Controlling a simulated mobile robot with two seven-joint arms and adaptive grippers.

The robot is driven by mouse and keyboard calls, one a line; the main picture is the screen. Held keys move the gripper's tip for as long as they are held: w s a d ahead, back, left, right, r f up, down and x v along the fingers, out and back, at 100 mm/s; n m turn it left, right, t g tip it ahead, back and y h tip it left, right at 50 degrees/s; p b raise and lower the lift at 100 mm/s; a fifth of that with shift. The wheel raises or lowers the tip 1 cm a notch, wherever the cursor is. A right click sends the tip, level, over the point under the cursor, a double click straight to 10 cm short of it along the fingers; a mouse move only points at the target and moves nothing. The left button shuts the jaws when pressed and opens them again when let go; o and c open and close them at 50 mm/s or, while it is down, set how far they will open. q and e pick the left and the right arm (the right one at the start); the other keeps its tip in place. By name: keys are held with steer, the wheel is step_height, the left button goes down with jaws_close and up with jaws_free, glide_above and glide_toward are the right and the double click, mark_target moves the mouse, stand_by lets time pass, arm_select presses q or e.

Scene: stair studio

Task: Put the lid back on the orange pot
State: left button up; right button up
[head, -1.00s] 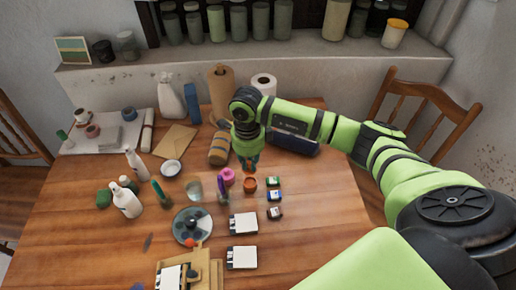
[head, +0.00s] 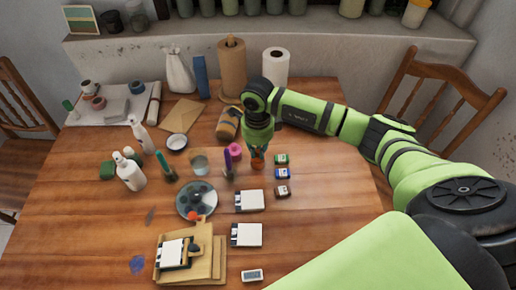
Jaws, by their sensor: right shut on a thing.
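The small orange pot (head: 258,164) stands on the wooden table, left of several small ink bottles. My right gripper (head: 258,152) points down directly over the pot, its fingertips at or just above the pot's mouth. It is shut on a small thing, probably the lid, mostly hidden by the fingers. I cannot tell whether that thing touches the rim. My left gripper is not in view.
A pink roll (head: 235,150) and a purple upright item (head: 228,164) stand close left of the pot. Small bottles (head: 282,173) stand close right. A round palette (head: 197,201) and white cards (head: 249,201) lie nearer.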

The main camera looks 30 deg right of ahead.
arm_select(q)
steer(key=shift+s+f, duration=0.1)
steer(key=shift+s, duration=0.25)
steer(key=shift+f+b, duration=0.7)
arm_select(e)
steer(key=shift+f, duration=0.2)
stand_by(1.8)
steer(key=o, duration=1.3)
steer(key=shift+o, duration=0.2)
steer(key=shift+r+p, duration=2.25)
steer(key=shift+r, duration=1.3)
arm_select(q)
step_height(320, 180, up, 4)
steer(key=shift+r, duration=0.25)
arm_select(e)
steer(key=shift+c, duration=0.4)
jaws_close()
